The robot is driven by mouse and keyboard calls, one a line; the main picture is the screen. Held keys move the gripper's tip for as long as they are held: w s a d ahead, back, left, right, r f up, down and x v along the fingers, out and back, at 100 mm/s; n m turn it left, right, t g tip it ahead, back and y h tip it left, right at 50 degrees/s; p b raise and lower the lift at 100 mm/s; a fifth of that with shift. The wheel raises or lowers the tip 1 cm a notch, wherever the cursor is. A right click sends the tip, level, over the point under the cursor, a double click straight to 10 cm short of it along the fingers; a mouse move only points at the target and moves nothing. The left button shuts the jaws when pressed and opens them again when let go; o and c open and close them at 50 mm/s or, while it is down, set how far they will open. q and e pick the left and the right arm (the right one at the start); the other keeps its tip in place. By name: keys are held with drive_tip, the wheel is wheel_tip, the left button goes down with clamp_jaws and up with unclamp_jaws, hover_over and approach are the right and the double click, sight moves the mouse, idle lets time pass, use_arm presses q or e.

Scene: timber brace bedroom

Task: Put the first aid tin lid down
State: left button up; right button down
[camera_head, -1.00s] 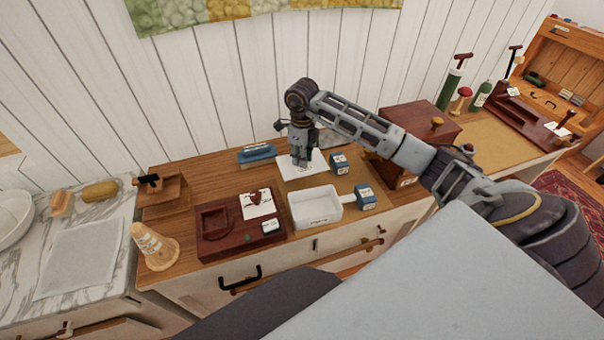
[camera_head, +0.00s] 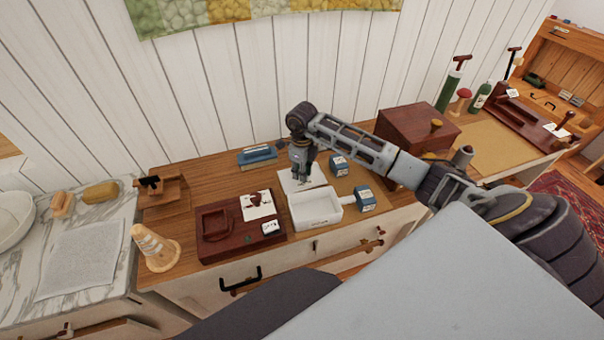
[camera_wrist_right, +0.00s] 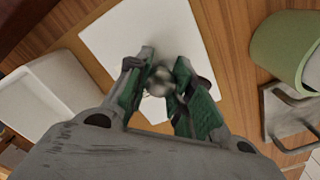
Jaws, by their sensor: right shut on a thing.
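The first aid tin lid (camera_head: 291,183) is a flat white panel behind the open white tin (camera_head: 315,222) on the wooden counter. My right gripper (camera_head: 301,177) is above the lid, with its fingers pointing down. In the right wrist view the lid (camera_wrist_right: 125,40) lies flat below my right gripper (camera_wrist_right: 162,85), whose green-padded fingers are shut on the lid's round grey knob. The tin (camera_wrist_right: 50,95) shows at the left there. I cannot tell whether the lid touches the counter. My left gripper is not in view.
Blue boxes (camera_head: 365,198) stand right of the tin, and a blue object (camera_head: 257,155) lies behind left. A dark red wooden tray (camera_head: 225,248) is at left. In the wrist view a green round object (camera_wrist_right: 283,48) and a metal bracket (camera_wrist_right: 290,112) are close at right.

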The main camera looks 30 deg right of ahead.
drive_tip(key=shift+f, duration=0.7)
drive_tip(key=c, duration=1.3)
unclamp_jaws()
drive_tip(key=shift+c, duration=0.2)
drive_tip(key=shift+o, duration=0.4)
wheel_tip(320, 180, up, 10)
drive_tip(key=shift+r, duration=0.6)
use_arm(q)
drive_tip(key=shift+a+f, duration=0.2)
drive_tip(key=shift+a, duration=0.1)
use_arm(e)
drive_tip(key=shift+r, duration=0.55)
